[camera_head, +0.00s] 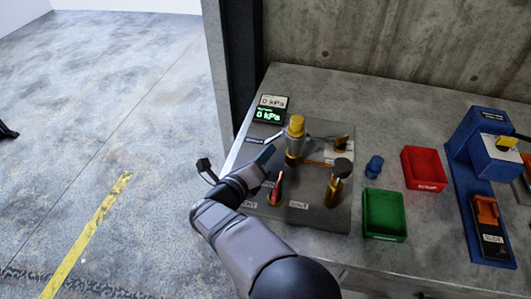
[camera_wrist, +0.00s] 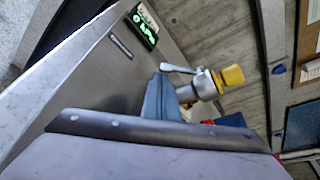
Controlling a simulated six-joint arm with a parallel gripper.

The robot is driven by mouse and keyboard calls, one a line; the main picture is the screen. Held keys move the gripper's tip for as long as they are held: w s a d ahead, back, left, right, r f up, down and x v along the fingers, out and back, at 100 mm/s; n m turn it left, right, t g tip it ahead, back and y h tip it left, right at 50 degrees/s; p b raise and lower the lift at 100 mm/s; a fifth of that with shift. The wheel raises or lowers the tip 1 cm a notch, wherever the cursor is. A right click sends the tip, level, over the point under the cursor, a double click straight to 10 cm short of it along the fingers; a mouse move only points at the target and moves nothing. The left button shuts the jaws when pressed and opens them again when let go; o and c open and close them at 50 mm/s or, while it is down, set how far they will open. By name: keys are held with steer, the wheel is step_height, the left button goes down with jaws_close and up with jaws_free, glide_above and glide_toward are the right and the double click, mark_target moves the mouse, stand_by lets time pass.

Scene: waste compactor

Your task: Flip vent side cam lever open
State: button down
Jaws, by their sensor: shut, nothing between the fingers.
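A metal coupling (camera_head: 295,148) with a yellow cap (camera_head: 296,124) stands on a grey panel; the coupling also shows in the wrist view (camera_wrist: 206,86). A silver cam lever (camera_wrist: 179,69) sticks out from it to the left, on the side of the partly hidden vent label (camera_head: 250,204). Another silver lever (camera_head: 320,137) extends to the right. My gripper (camera_head: 266,153) is shut and empty, left of the coupling. In the wrist view my blue fingertips (camera_wrist: 160,82) are just below the left lever's free end. I cannot tell whether they touch it.
A red-handled valve (camera_head: 277,188) and a dark-knobbed brass fitting (camera_head: 337,183) stand in front. A pressure display (camera_head: 268,114) reads 0 kPa behind. Green (camera_head: 384,216) and red (camera_head: 424,169) bins and a blue fixture (camera_head: 465,185) are to the right.

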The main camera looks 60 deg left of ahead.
steer(key=shift+s+a+r+m+b, duration=0.2)
steer(key=shift+m+b, duration=0.3)
steer(key=shift+b, duration=0.8)
steer(key=b, duration=0.1)
steer(key=m+g+b, duration=0.1)
steer(key=b, duration=0.1)
steer(key=shift+s+a+r, duration=0.1)
steer(key=shift+s+a, duration=0.15)
steer(key=m+b, duration=0.1)
steer(key=b, duration=0.1)
steer(key=r+m+g+y+b, duration=0.1)
steer(key=b, duration=0.2)
steer(key=shift+s+a+r+m, duration=0.25)
steer(key=shift+s+a+m, duration=0.05)
steer(key=shift+s, duration=0.05)
steer(key=shift+s+a+r+m+g+y+b, duration=0.1)
steer(key=shift+r+m+g+y+b, duration=0.4)
steer(key=shift+b, duration=0.55)
steer(key=shift+s+a+r+m+g+y+b, duration=0.1)
steer(key=shift+r+m+g+b, duration=0.1)
steer(key=shift+r+m+b, duration=0.65)
